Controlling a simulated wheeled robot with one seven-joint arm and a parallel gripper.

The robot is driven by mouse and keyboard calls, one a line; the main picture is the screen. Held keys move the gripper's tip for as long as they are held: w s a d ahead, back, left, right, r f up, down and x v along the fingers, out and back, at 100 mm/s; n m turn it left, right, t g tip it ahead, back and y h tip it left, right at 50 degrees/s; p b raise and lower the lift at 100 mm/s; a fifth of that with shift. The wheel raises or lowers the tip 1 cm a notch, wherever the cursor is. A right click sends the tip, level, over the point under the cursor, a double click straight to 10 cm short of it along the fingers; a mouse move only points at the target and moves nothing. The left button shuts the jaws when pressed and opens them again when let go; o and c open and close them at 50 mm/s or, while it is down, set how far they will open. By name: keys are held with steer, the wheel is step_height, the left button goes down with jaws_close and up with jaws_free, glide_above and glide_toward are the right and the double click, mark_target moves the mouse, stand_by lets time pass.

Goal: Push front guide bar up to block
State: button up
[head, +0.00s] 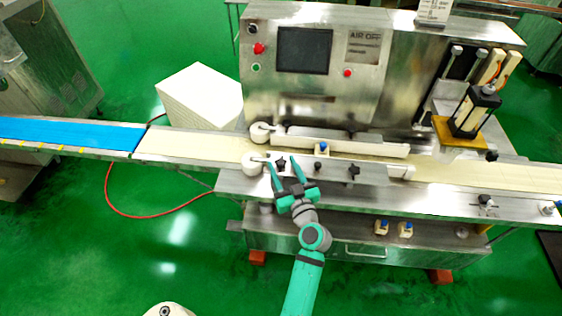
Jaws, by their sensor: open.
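My gripper (284,170) is open, with its teal fingers spread over the near side of the conveyor. The front guide bar (400,172) is a white bar along the belt's near side, with a round white roller (253,163) at its left end. A metal plate with black knobs and my fingers hide part of the bar. My fingertips are close to its left part, but I cannot tell if they touch it. A small cream block (322,148) with a blue top sits on the belt, between the front bar and the rear guide bar (350,143).
The machine's control panel (304,50) stands behind the belt. A press unit (470,112) stands at the right. Two similar blue-topped pieces (381,227) (405,229) sit on the lower front shelf. A blue belt (70,133) runs off left.

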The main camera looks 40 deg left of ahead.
steer(key=shift+x, duration=1.25)
steer(key=shift+c, duration=0.5)
